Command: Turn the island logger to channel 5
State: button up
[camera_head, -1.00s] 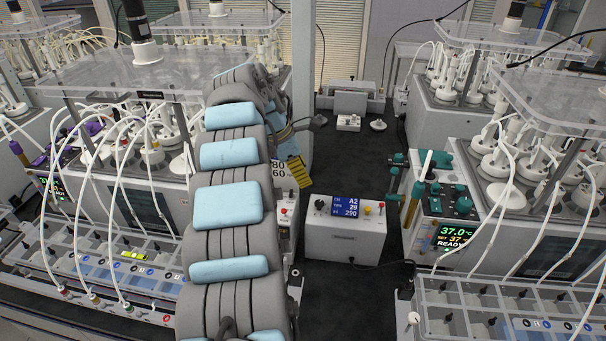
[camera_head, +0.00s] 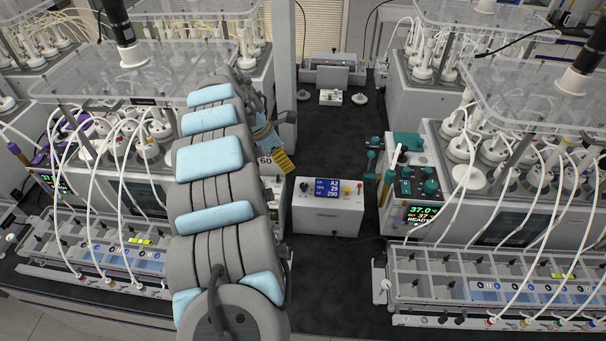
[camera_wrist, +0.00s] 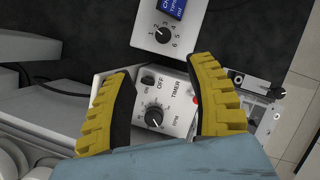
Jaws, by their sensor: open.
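The island logger (camera_head: 328,221) is a white box with a blue screen, a dark knob and small buttons, on the dark bench mid-aisle in the head view. In the head view, my gripper (camera_head: 284,162) is partly hidden behind my arm.
Between my fingers in the wrist view is a white timer box (camera_wrist: 176,96) with an RPM knob (camera_wrist: 154,115) and switch. Right of the logger stands a reactor unit (camera_head: 420,205) with teal fittings. A tray rack (camera_head: 440,262) is in front. Bench behind the logger is clear.

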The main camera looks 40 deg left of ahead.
jog(key=shift+s+r+n+p, duration=0.6)
jog(key=shift+r+p, duration=0.75)
jog(key=shift+p, duration=2.15)
jog(key=n+y, duration=0.2)
send_near(304, 185)
jog(key=shift+x, duration=3.4)
jog(key=shift+w+a+f, duration=0.2)
jog(key=shift+f, duration=0.55)
jog(key=shift+w+d+f+b, duration=0.2)
jog(key=shift+f+b, duration=0.1)
jog(key=shift+f, duration=0.15)
grip_shut()
